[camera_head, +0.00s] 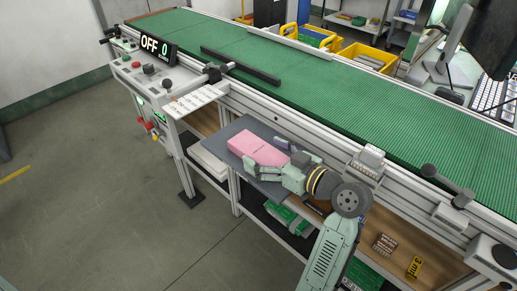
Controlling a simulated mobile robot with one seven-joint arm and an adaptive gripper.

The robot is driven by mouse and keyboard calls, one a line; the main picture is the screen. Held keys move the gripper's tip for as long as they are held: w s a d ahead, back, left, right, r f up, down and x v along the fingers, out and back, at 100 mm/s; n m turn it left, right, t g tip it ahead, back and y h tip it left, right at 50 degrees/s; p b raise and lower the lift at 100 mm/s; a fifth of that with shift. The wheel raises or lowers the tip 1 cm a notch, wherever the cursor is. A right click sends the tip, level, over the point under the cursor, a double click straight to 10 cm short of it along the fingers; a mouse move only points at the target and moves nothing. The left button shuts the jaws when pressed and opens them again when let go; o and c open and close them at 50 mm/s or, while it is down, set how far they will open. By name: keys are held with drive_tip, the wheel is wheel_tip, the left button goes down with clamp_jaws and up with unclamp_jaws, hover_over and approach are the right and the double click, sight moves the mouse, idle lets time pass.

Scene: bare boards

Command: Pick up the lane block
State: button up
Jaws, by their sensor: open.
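A pink block (257,149), the only loose block near my gripper, lies on a dark grey shelf plate (238,126) beside the conveyor. I take it to be the lane block. My gripper (265,155) is open at the block's right end. One finger is at its near side and the other at its far right side. Whether the fingers touch it, I cannot tell. The gripper partly hides the block's right end.
The green conveyor belt (370,93) runs behind the plate, with a dark bar (240,66) across it. A control panel reading OFF 0 (153,44) stands at left. A white labelled plate (196,99) juts out left of the block. Yellow bins (365,58) stand beyond the belt.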

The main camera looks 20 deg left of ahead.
drive_tip(key=shift+a, duration=0.1)
drive_tip(key=c, duration=1.3)
drive_tip(key=shift+r, duration=0.1)
